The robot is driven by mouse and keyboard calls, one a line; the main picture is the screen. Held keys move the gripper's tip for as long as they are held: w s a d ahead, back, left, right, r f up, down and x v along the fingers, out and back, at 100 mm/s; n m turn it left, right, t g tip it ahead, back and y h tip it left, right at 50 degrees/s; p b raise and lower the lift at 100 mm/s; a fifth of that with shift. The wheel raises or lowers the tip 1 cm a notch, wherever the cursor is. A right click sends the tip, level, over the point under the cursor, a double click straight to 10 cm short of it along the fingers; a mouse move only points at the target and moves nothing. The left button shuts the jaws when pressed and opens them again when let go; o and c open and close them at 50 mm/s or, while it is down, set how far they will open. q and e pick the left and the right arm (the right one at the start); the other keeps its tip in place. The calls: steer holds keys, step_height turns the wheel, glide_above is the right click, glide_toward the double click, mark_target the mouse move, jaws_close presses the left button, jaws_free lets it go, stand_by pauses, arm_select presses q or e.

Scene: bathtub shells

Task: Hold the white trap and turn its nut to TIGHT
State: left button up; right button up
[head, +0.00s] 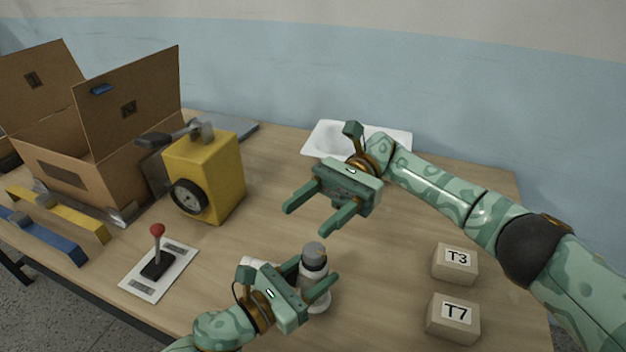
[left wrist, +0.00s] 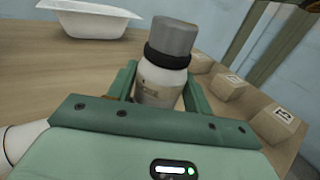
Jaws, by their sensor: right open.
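The white trap (head: 316,290) stands upright near the front of the table, with a grey nut (head: 314,252) on top and a dark band under it. In the left wrist view the trap's white body (left wrist: 160,85) with a small faint marking stands between my fingers, its grey nut (left wrist: 173,36) above them. My left gripper (head: 312,275) is shut on the trap's body, below the nut. A white pipe part (head: 258,264) shows behind my left gripper. My right gripper (head: 308,219) is open and empty, above and behind the trap. The word TIGHT is not readable.
A lever plate (head: 160,270) and a yellow box with a gauge (head: 222,178) stand left. Open cardboard boxes (head: 125,130) are further left. Boxes T3 (head: 455,264) and T7 (head: 453,317) stand right. A white tub shell (head: 395,138) lies at the back.

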arm_select(q)
steer(key=o, duration=0.3)
